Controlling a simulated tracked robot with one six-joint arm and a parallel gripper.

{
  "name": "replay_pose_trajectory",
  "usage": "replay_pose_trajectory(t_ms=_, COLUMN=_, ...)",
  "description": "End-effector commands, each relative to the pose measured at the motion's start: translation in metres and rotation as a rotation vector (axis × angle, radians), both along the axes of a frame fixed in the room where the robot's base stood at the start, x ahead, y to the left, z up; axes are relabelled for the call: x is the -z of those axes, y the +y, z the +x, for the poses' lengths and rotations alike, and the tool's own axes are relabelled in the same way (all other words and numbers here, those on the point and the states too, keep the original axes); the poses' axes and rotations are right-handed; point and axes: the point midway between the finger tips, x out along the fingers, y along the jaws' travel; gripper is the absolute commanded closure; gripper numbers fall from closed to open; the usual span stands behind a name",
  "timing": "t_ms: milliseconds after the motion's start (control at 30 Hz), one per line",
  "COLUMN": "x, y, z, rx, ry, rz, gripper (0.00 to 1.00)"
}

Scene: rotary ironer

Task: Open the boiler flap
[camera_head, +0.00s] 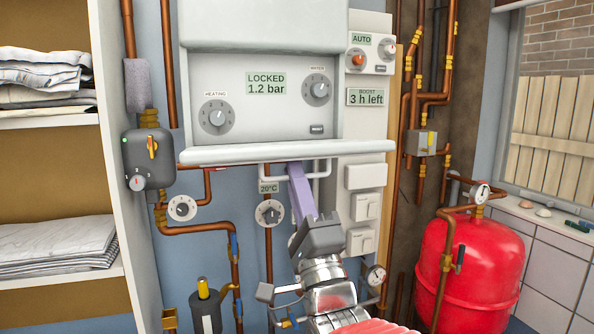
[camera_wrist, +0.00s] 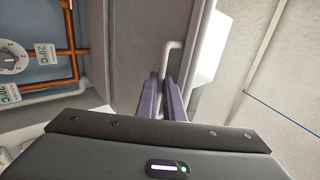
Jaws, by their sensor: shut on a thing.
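The white boiler (camera_head: 260,30) hangs on the wall in the head view. Its dial panel is exposed, with a display reading LOCKED 1.2 bar. The boiler flap (camera_head: 240,154) sticks out below the panel, roughly level, with its edge towards me. A white bent bar handle (camera_head: 325,170) hangs under the flap; part of it also shows in the wrist view (camera_wrist: 172,56). My gripper (camera_head: 293,168) reaches up from below, its purple fingers shut on the handle. The fingers show in the wrist view (camera_wrist: 165,84) and hide the gripped part.
Copper pipes and gauges run along the wall below and beside the boiler. A grey pump box (camera_head: 150,158) is at the left, beside a linen shelf (camera_head: 62,120). A red tank (camera_head: 470,270) stands at the right. White switch boxes (camera_head: 365,177) are just right of my gripper.

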Motion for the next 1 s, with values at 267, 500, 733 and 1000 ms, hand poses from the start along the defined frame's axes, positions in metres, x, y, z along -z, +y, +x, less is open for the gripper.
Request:
replay_pose_trajectory(t_ms=267, x=0.0054, y=-0.0009, z=0.0032, rx=0.003, ry=0.008, rz=0.000, gripper=1.00)
replay_pose_trajectory(t_ms=500, x=0.0047, y=-0.0015, z=0.0031, rx=0.004, ry=0.008, rz=0.001, gripper=1.00)
replay_pose_trajectory(t_ms=733, x=0.0036, y=-0.0020, z=0.0025, rx=0.005, ry=0.004, rz=0.002, gripper=0.80)
replay_pose_trajectory(t_ms=1000, x=0.0013, y=-0.0030, z=0.0008, rx=0.006, ry=-0.003, rz=0.005, gripper=0.74)
